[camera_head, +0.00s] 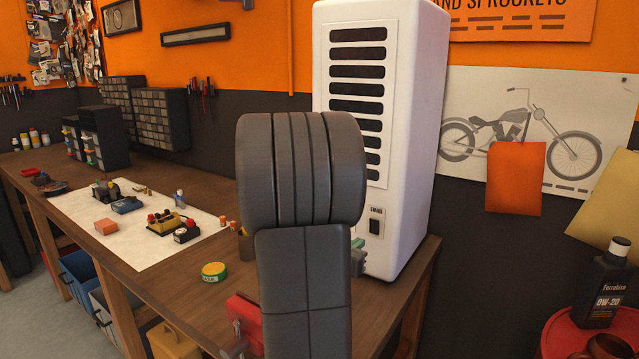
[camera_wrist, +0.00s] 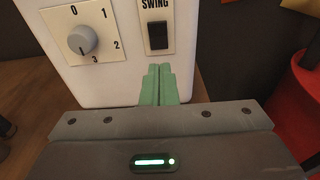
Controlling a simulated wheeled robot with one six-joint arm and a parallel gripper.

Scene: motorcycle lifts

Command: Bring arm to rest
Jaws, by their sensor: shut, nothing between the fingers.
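My gripper (camera_wrist: 160,84) shows in the wrist view with its two green fingers pressed together and nothing between them. The fingers point at the lower front of a white heater-like unit (camera_wrist: 105,85); I cannot tell whether they touch it. A grey dial (camera_wrist: 82,39) marked 0 to 3 and a black SWING switch (camera_wrist: 158,35) sit just above the fingertips. In the head view the white unit (camera_head: 400,130) stands on the bench end, and my grey arm hides part of its left side. Only a bit of the gripper (camera_head: 358,256) shows there.
A wooden workbench (camera_head: 160,285) holds a yellow-green tin (camera_head: 214,271), a red vise (camera_head: 245,318) and small parts on a white mat (camera_head: 125,245). A black oil bottle (camera_head: 603,285) stands on a red round top (camera_head: 560,340) at the right. Dark wall lies between.

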